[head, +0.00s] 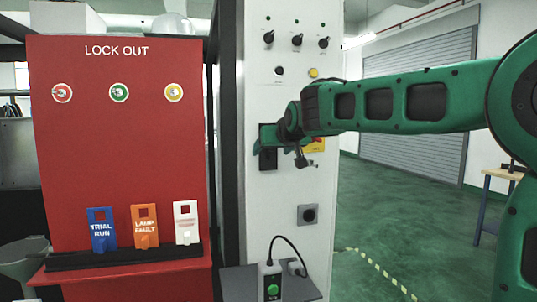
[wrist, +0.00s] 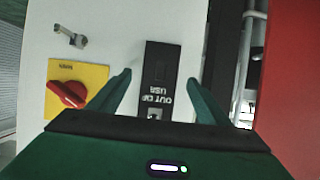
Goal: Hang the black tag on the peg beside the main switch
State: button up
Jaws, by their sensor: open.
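The black tag (wrist: 161,68), lettered "OUT OF USE", is upright and close against the white cabinet front. In the wrist view its text is upside down and a light hole shows at its lower end. In the head view the tag (head: 268,159) shows below my gripper (head: 278,147). My gripper (wrist: 158,78) is open, with one finger on each side of the tag and visible gaps to it. The main switch (wrist: 67,94), a red knob on a yellow plate, is beside it. It is partly hidden in the head view (head: 317,145).
A metal latch (wrist: 71,37) sticks out of the cabinet near the switch. The red lock-out board (head: 118,160) stands left, with blue (head: 102,226), orange (head: 145,223) and white (head: 186,220) tags on its black ledge. A box with a green button (head: 272,284) stands below.

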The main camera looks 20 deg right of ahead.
jog(key=v, duration=1)
jog(key=s+d+f+m+g+h, duration=0.15)
jog(key=s+d+f+g, duration=0.25)
jog(key=s+d+f, duration=0.6)
jog(key=s+d+f+m+g+h, duration=0.1)
jog(key=s+d+f+m+g, duration=0.15)
jog(key=s+d+f, duration=0.6)
jog(key=s+a+f+m+g+y, duration=0.1)
jog(key=s+f+g, duration=0.2)
jog(key=s+f, duration=0.6)
jog(key=s+a+f+m+g+y, duration=0.1)
jog(key=s+f+g, duration=0.2)
jog(key=s+f, duration=0.6)
jog(key=s, duration=0.4)
jog(key=shift+g+y, duration=0.35)
jog(key=shift+w+f, duration=0.2)
jog(key=shift+w, duration=0.35)
